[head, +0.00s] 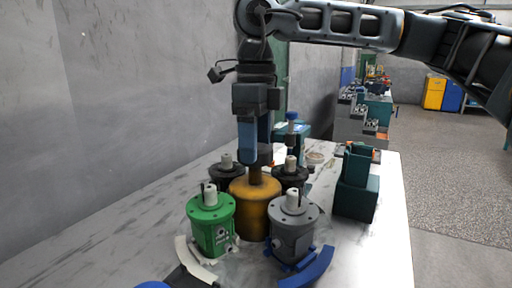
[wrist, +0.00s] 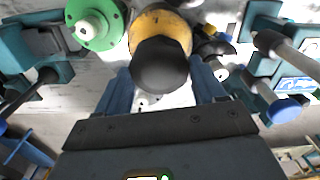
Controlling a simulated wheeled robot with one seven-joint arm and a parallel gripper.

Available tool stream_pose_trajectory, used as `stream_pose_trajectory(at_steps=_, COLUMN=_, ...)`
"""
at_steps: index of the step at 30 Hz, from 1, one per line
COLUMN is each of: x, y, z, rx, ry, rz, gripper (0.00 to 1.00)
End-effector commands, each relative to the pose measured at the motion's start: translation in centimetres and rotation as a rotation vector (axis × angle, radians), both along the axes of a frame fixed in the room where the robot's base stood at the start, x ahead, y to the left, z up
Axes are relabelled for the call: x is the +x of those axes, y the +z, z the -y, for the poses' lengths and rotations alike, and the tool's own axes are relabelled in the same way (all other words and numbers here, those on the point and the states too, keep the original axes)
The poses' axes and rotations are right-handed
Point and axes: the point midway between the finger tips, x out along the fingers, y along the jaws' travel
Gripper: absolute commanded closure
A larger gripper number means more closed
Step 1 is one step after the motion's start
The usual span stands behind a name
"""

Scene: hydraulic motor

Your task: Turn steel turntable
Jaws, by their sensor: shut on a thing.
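The turntable shows as a yellow-brown central hub (head: 255,212) with a narrower post on top. Around it stand a green motor (head: 211,222), a grey motor (head: 293,228) and two black motors (head: 291,175) behind. My gripper (head: 255,163) points down over the hub, its blue fingers at the post's top. In the wrist view the fingers (wrist: 161,80) lie on both sides of the post's dark round top (wrist: 160,66), shut on it. The hub's yellow rim (wrist: 161,20) and the green motor (wrist: 95,22) show beyond. The turntable's base is mostly hidden by the motors.
A blue curved piece (head: 310,270) and a white curved piece (head: 194,262) lie at the front. A teal fixture (head: 356,186) stands close on the right of the marble-look table (head: 385,240). A grey wall (head: 120,100) runs along the left.

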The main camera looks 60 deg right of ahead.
Motion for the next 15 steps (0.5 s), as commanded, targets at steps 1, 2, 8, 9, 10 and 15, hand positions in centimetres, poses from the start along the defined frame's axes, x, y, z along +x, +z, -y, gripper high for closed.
stream_pose_trajectory(at_steps=1, x=0.03, y=-0.21, z=-0.03, rx=0.001, ry=0.023, rz=0.001, gripper=0.86)
stream_pose_trajectory(at_steps=2, x=0.03, y=-0.20, z=-0.04, rx=0.001, ry=0.038, rz=0.001, gripper=0.86)
stream_pose_trajectory(at_steps=8, x=0.03, y=-0.17, z=-0.01, rx=0.000, ry=0.138, rz=0.001, gripper=0.86)
stream_pose_trajectory(at_steps=9, x=0.03, y=-0.16, z=-0.01, rx=0.000, ry=0.157, rz=0.001, gripper=0.86)
stream_pose_trajectory(at_steps=10, x=0.02, y=-0.16, z=0.00, rx=0.000, ry=0.172, rz=0.001, gripper=0.86)
stream_pose_trajectory(at_steps=15, x=0.01, y=-0.15, z=0.00, rx=0.001, ry=0.247, rz=0.000, gripper=0.86)
